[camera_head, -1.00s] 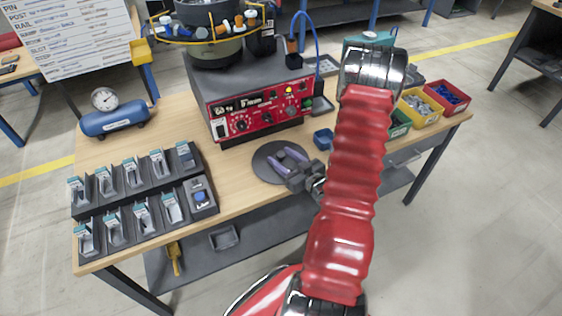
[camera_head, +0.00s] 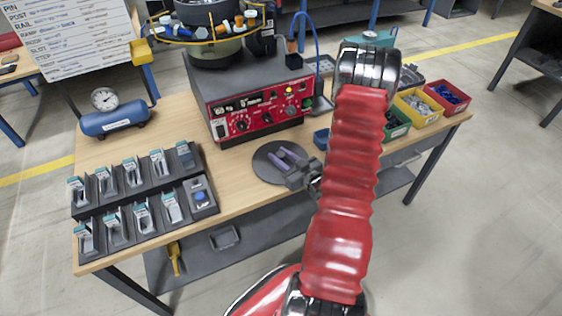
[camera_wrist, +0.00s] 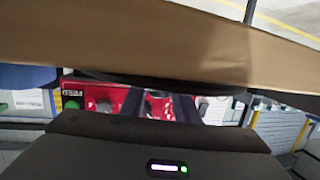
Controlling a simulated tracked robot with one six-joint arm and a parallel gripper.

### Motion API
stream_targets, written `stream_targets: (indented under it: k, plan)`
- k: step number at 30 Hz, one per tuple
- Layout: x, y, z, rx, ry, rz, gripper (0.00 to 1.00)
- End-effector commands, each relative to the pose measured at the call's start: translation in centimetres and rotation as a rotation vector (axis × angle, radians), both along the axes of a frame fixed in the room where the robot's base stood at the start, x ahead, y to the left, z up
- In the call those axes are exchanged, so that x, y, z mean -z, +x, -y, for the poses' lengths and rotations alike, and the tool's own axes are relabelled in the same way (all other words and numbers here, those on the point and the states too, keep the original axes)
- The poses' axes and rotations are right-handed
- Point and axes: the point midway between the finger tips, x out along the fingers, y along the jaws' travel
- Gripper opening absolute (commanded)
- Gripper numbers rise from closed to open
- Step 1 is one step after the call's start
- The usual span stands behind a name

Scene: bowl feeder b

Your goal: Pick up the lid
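The lid (camera_head: 262,161) looks like a flat, dark grey disc lying on the wooden bench in front of the red control box. In the wrist view it is a thin dark edge (camera_wrist: 95,76) against the tan bench top. My gripper (camera_head: 286,156) reaches over the disc from the right, with its two purple-grey fingers low over its surface. In the wrist view a narrow gap shows between the fingers (camera_wrist: 158,104), with red panel behind and no held part visible. The fingers hide part of the disc. I cannot tell whether they touch it or whether it has a knob.
The red control box (camera_head: 262,115) with the feeder bowl stands just behind. A dark rack (camera_head: 130,208) of several slots is at the left, with a blue air tank (camera_head: 113,120) behind. A blue bin (camera_head: 321,138) and coloured bins (camera_head: 446,97) are to the right.

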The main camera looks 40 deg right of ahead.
Motion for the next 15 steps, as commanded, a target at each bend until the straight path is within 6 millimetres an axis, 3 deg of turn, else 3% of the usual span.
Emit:
stream_targets:
  k: [11, 15]
  plan:
    - [0.00, 0.00, 0.00, 0.000, 0.000, 0.000, 0.01]
    - [-0.05, 0.02, 0.01, 0.000, -0.001, 0.001, 0.00]
